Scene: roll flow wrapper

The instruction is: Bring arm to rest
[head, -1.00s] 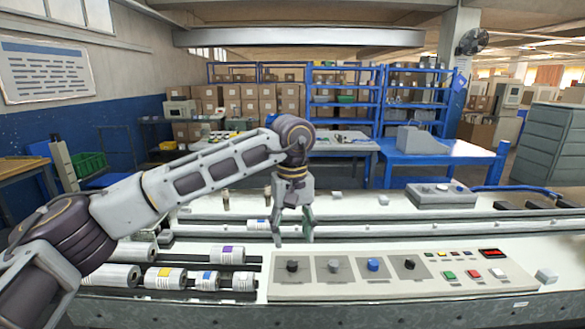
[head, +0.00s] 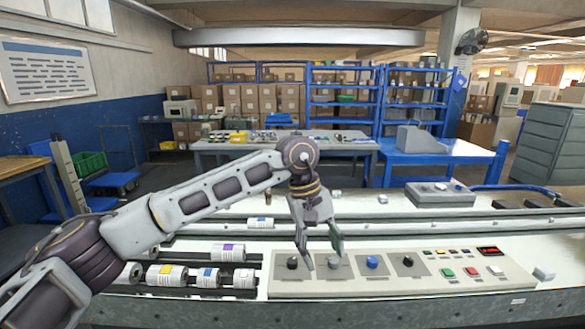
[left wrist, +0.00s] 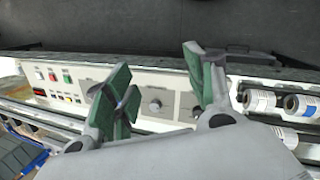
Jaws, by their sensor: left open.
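My left arm reaches in from the left in the head view. Its left gripper (head: 322,262) hangs over the control panel (head: 430,285), fingers pointing down, close to the black and grey knobs. Its fingers are apart with nothing between them. In the left wrist view the two green-padded fingers (left wrist: 162,95) are spread above the panel (left wrist: 150,78), and a knob shows between them. I cannot tell whether a fingertip touches the panel. My right gripper is in neither view.
Several labelled rolls (head: 229,253) lie on rods left of the panel. A blue knob (head: 372,262) and coloured buttons sit on the panel. A conveyor rail (head: 400,227) runs behind it. A grey box (head: 440,193) stands at the back right.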

